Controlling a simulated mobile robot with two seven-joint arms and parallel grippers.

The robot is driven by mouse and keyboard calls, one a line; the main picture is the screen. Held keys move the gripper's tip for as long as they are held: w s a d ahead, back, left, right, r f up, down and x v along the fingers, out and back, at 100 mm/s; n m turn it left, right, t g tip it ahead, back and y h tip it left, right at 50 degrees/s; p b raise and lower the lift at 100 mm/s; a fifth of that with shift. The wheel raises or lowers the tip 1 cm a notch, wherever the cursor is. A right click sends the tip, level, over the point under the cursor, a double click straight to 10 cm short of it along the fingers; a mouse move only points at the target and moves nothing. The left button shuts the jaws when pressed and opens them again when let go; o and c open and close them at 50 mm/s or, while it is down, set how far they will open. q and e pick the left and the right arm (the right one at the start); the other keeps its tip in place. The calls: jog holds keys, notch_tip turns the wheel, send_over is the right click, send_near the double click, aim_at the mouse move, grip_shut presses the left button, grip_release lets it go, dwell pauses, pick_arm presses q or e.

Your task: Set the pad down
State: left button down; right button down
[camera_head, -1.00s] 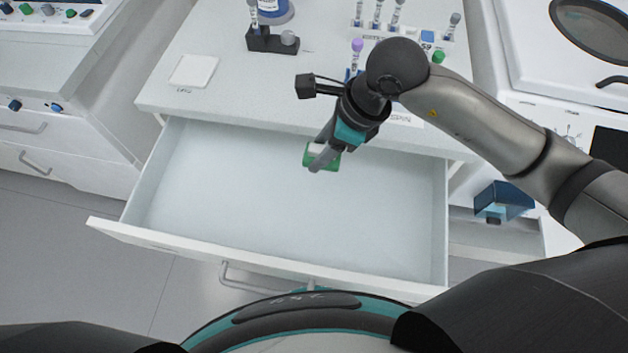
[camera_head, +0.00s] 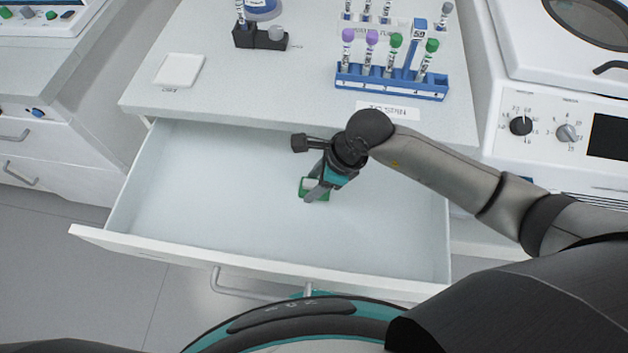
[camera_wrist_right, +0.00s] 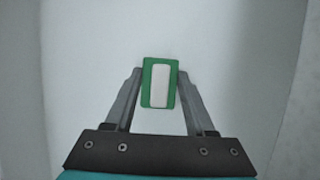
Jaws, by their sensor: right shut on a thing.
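The pad is a small green block with a white strip on top; it shows in the head view (camera_head: 307,185) and in the right wrist view (camera_wrist_right: 161,82). My right gripper (camera_head: 312,192) is shut on the pad, with one finger on each side of it, as the right wrist view also shows (camera_wrist_right: 158,90). The gripper and pad are inside the open drawer (camera_head: 230,200), near its middle. I cannot tell whether the pad touches the drawer floor. My left gripper is not in view.
The drawer is otherwise empty, with free floor on both sides. On the counter above stand a blue rack (camera_head: 390,82) of capped tubes, a black holder (camera_head: 258,38) and a white square plate (camera_head: 180,71). A white machine with knobs (camera_head: 545,130) stands at the right.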

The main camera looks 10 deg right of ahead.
jog(key=shift+c, duration=1.2)
grip_release()
jog(key=shift+f, duration=0.1)
jog(key=shift+r, duration=0.3)
jog(key=p+v, duration=0.2)
jog(key=v, duration=0.9)
jog(key=shift+r, duration=0.35)
jog(key=shift+d, duration=0.15)
